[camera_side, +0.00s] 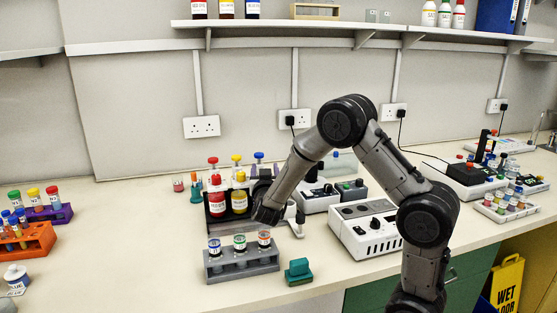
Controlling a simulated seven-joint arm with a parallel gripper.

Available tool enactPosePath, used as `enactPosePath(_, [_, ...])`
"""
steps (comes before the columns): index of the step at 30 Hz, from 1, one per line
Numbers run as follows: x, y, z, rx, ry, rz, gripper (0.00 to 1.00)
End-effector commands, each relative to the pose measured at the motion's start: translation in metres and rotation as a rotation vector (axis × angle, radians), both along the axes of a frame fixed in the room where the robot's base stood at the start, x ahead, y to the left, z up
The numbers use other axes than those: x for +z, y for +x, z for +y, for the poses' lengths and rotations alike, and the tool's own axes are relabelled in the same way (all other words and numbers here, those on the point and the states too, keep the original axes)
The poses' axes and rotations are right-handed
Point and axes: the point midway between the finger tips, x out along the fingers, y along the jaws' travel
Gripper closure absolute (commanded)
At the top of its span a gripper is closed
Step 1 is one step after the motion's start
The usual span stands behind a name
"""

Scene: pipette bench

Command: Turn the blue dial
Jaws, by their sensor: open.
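I cannot clearly pick out a blue dial in the side view. A white instrument box (366,232) with black knobs on its front stands right of centre. Behind it is another white box (318,200) with small black and green controls on top. My gripper (263,200) is at the end of the lowered forearm, open, just right of the red and yellow bottles and behind the grey rack. Its fingers are dark, small and partly hidden by my wrist, and I see nothing held in them. My arm also hides part of the bench behind it.
A grey rack (240,264) holds vials with blue, green and orange tops. A black holder (216,226) carries red (217,201) and yellow (239,201) bottles. A green block (298,270) lies near the front edge. Tube racks stand at left and far right.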

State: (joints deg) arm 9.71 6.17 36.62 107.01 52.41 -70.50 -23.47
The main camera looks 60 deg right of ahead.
Motion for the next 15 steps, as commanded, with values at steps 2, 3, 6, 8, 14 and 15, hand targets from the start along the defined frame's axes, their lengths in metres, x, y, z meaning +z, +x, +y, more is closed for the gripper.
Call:
enactPosePath(2, [0.013, 0.0, 0.0, 0.0, 0.0, -0.004, 0.37])
enactPosePath(3, [0.021, 0.0, 0.0, 0.0, 0.0, -0.005, 0.37])
enactPosePath(6, [0.038, -0.011, 0.007, 0.002, 0.0, -0.004, 0.37])
enactPosePath(8, [0.048, -0.019, 0.011, 0.003, 0.0, -0.005, 0.37])
enactPosePath(14, [0.083, -0.044, 0.025, 0.003, 0.0, -0.006, 0.37])
enactPosePath(15, [0.087, -0.051, 0.029, 0.004, 0.0, -0.004, 0.37])
